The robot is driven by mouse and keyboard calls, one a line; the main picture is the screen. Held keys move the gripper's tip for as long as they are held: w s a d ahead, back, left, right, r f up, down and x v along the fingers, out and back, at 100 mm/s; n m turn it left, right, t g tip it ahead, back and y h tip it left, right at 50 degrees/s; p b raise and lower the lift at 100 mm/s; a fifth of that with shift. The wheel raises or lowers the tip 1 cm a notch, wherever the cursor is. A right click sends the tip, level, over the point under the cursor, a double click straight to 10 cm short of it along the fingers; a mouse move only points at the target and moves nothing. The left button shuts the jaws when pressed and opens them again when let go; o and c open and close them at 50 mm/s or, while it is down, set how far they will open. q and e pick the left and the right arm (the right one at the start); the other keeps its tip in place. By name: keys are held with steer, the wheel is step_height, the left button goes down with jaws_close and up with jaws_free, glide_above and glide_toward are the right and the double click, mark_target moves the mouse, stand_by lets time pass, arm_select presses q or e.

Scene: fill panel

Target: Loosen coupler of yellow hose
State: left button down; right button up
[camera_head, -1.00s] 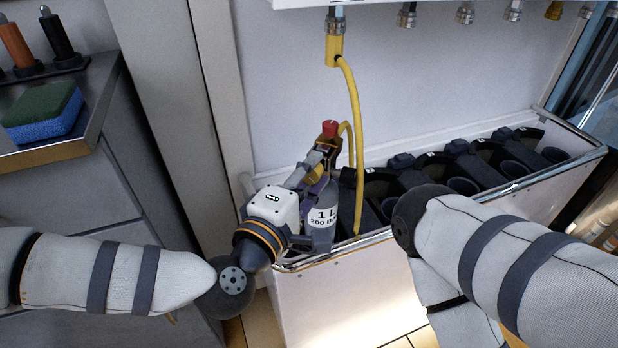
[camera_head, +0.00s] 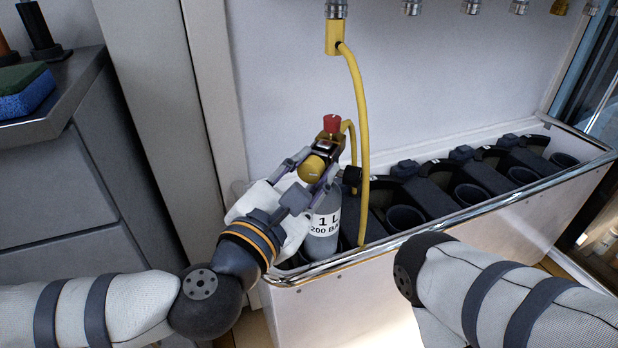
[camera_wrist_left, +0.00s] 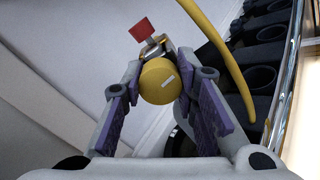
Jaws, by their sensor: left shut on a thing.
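A red knob (camera_head: 331,123) is on the valve. My left gripper (camera_head: 317,172) is shut on the coupler; in the left wrist view the coupler (camera_wrist_left: 160,82) lies between the purple finger pads. The hose's joint with the coupler is hidden. My right arm enters at lower right, but its gripper is not in view.
The bottle stands at the left end of a white trough with a metal rim (camera_head: 430,234). Several black holders (camera_head: 425,190) fill the trough to the right. A counter with a blue-green sponge (camera_head: 25,90) is at far left.

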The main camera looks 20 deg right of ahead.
arm_select(q)
steer(key=n+b, duration=0.1)
steer(key=n, duration=0.2)
steer(key=shift+f+b, duration=0.15)
steer(key=shift+b, duration=0.25)
steer(key=shift+n, duration=0.5)
steer(key=c, duration=1.2)
jaws_free()
steer(key=v, duration=1.2)
